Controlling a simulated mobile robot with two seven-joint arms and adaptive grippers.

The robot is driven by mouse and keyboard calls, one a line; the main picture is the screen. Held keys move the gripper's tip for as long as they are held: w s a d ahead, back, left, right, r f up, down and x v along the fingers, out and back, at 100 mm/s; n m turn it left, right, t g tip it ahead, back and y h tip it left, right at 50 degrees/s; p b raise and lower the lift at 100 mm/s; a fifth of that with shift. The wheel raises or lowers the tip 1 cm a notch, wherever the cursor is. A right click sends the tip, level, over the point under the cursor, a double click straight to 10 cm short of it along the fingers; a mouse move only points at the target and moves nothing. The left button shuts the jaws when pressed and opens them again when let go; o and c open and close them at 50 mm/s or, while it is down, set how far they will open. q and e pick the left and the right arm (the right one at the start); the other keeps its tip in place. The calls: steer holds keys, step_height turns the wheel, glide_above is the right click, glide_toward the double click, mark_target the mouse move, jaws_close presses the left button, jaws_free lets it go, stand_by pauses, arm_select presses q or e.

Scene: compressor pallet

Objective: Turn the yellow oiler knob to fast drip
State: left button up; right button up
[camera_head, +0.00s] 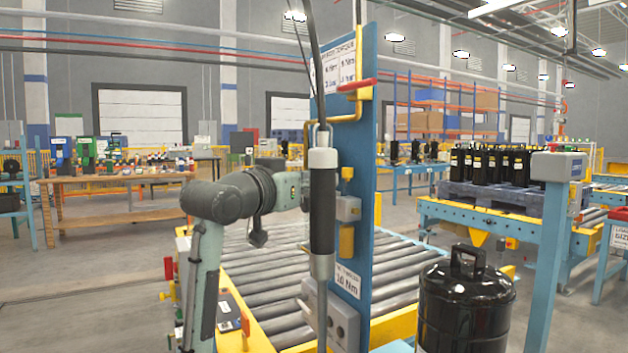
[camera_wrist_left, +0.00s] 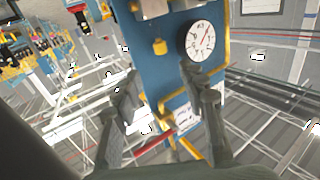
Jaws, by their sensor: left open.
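The yellow oiler knob (camera_wrist_left: 160,46) shows in the left wrist view on a blue panel (camera_wrist_left: 172,75), beside a round white dial gauge (camera_wrist_left: 200,41). In the head view a small yellow knob (camera_head: 347,173) sticks out from the panel (camera_head: 362,130) above a grey box. My left gripper (camera_wrist_left: 160,82) is open and empty, its two fingers spread toward the panel. The knob appears between and beyond the fingertips, apart from them. In the head view my left gripper (camera_head: 305,190) is partly hidden behind a hanging tool. My right gripper is not in view.
The black and white hanging tool (camera_head: 322,215) stands before the panel. A red handle (camera_head: 357,86) and yellow pipe sit higher on the panel. A roller conveyor (camera_head: 275,265) runs behind. A black tank (camera_head: 465,305) stands at lower right.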

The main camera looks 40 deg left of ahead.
arm_select(q)
steer(key=shift+w+a+f, duration=0.1)
steer(key=shift+w+a, duration=0.05)
steer(key=shift+w, duration=0.1)
steer(key=shift+c, duration=0.8)
steer(key=m+g+h+b, duration=0.2)
steer(key=m+h, duration=0.5)
steer(key=h, duration=0.4)
glide_toward(343, 173)
steer(key=w, duration=0.2)
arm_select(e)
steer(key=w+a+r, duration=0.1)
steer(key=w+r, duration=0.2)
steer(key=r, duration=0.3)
arm_select(q)
steer(key=p+x, duration=0.1)
steer(key=x, duration=0.2)
steer(key=p+x, duration=0.1)
steer(key=x, duration=0.2)
steer(key=shift+w+d, duration=0.15)
steer(key=shift+d, duration=0.4)
steer(key=shift+w+d, duration=0.25)
steer(key=shift+w, duration=0.25)
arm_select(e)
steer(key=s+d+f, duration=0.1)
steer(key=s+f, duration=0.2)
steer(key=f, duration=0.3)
arm_select(q)
jaws_close()
